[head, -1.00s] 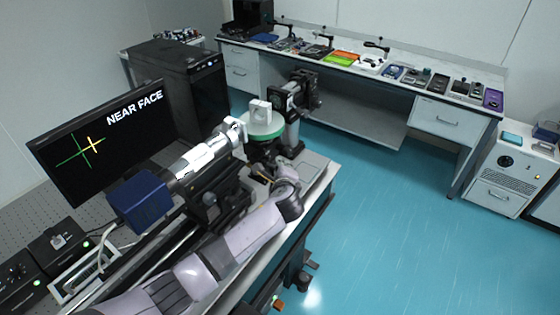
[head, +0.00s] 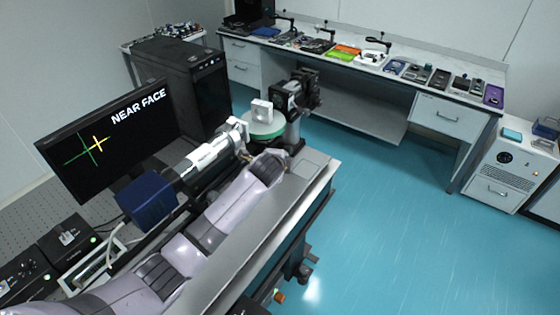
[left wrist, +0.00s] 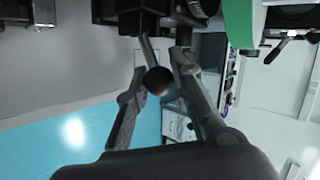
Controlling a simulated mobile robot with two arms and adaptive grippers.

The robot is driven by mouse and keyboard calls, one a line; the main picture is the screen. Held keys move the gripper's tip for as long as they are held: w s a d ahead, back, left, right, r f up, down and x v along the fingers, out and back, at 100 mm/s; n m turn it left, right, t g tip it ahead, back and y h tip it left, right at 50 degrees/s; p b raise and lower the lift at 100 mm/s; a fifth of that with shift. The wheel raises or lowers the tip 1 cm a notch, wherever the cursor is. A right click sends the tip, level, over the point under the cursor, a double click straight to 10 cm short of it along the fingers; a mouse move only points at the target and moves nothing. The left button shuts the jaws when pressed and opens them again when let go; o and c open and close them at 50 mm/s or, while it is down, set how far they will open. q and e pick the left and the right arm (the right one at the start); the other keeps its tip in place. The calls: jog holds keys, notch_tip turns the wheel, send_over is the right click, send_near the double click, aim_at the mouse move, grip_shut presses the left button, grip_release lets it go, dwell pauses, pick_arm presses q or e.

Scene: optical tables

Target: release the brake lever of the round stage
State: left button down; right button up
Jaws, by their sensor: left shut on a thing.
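The round stage (head: 266,131) has a green rim and bears a pale block with a round opening (head: 262,110). It stands at the end of the bench, beyond my left forearm in the head view. In the left wrist view, a dark round knob on a thin stem, the brake lever (left wrist: 158,80), hangs below the dark stage body. My left gripper (left wrist: 161,72) has one finger on each side of the lever and is shut on it. My forearm hides the lever and this gripper in the head view. The stage's green edge (left wrist: 238,22) also shows in the left wrist view. My right gripper is out of view.
A white cylindrical instrument (head: 212,150) and a blue box (head: 146,198) lie left of my forearm. The monitor (head: 108,140) reads "NEAR FACE" with green and yellow crosses. A dark post-mounted device (head: 298,92) stands behind the stage. Blue floor (head: 400,200) is open to the right.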

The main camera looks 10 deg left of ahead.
pick_arm(q)
jog(key=shift+r, duration=0.1)
jog(key=c, duration=1.4)
grip_release()
jog(key=shift+a, duration=0.1)
jog(key=v, duration=1.2)
